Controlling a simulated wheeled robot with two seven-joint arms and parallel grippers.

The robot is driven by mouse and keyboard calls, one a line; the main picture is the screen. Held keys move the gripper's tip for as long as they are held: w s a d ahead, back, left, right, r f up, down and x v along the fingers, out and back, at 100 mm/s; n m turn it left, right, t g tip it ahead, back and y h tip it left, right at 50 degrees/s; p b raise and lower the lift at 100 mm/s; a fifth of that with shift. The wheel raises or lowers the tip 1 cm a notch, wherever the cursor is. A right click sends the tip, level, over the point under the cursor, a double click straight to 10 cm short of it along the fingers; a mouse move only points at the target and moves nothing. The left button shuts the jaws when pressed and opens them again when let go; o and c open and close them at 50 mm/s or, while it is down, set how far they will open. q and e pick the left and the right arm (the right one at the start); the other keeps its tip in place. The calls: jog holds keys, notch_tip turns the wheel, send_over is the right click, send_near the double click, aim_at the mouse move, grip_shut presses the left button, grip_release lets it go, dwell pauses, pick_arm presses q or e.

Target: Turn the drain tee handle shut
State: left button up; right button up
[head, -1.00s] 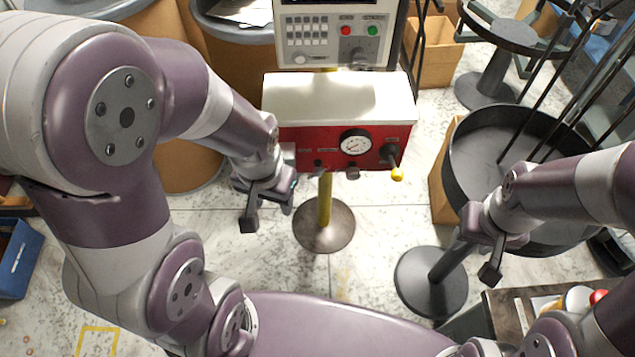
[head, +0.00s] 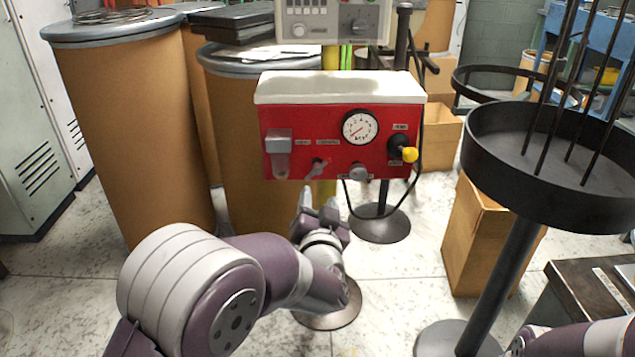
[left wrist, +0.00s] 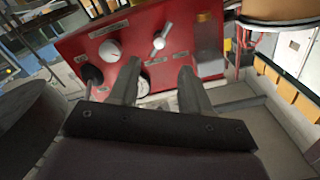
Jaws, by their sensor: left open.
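The red panel box (head: 340,130) with a white top stands ahead. The drain tee handle (head: 318,169) is a small grey handle low on its face, tilted at a slant. It also shows in the left wrist view as a pale tilted tee (left wrist: 160,39). My left gripper (head: 318,203) is open and empty, just below the box and the handle. In the left wrist view its two fingers (left wrist: 158,68) stand apart, pointing at the panel, with the handle beyond the gap between them. They do not appear to touch it. My right gripper is out of view.
The panel also carries a gauge (head: 360,127), a grey knob (head: 358,172), a yellow-tipped lever (head: 410,154) and a filter bowl (head: 279,158). A black cable hangs at its right. Large brown drums (head: 130,130) stand left; a black round tray (head: 560,160) stands right.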

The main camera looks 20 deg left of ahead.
aim_at(317, 172)
pick_arm(q)
jog(key=b+x, duration=0.3)
jog(key=x, duration=0.7)
jog(key=shift+w+a+f+b, duration=0.1)
jog(key=shift+w+f+b, duration=0.05)
jog(key=shift+w+b, duration=0.25)
jog(key=shift+w+a, duration=0.15)
jog(key=shift+w, duration=0.3)
jog(key=shift+c, duration=0.3)
